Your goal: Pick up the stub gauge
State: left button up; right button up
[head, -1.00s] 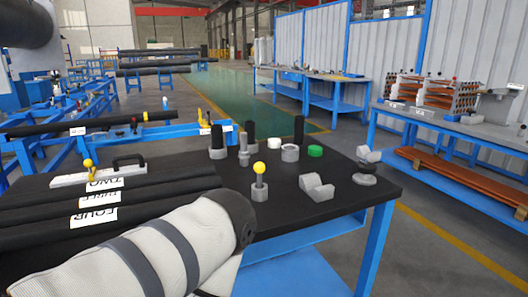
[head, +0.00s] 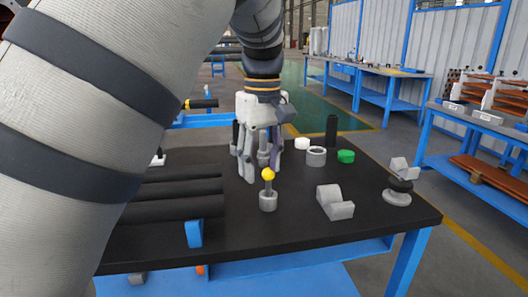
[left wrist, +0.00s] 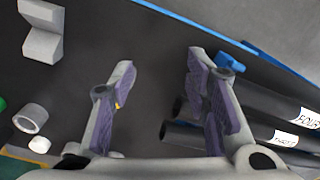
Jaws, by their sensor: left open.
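The piece that best fits the stub gauge is a small grey cylinder with a stem and yellow ball top (head: 268,188); it stands upright on the black table. In the left wrist view only a speck of yellow (left wrist: 118,105) shows beside a finger, and the rest is hidden. My left gripper (head: 262,172) points down over the table, fingers apart and empty, just behind and left of the yellow ball in the head view. Its open fingers also show in the left wrist view (left wrist: 162,62). My right gripper is out of view.
Dark pipes (head: 170,190) lie at the left. A grey V-shaped block (head: 334,203) and a round-based grey piece (head: 398,190) are at the right.

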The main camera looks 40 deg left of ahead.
aim_at(263, 156)
jog(key=i+j, duration=0.9)
jog(key=j, duration=0.25)
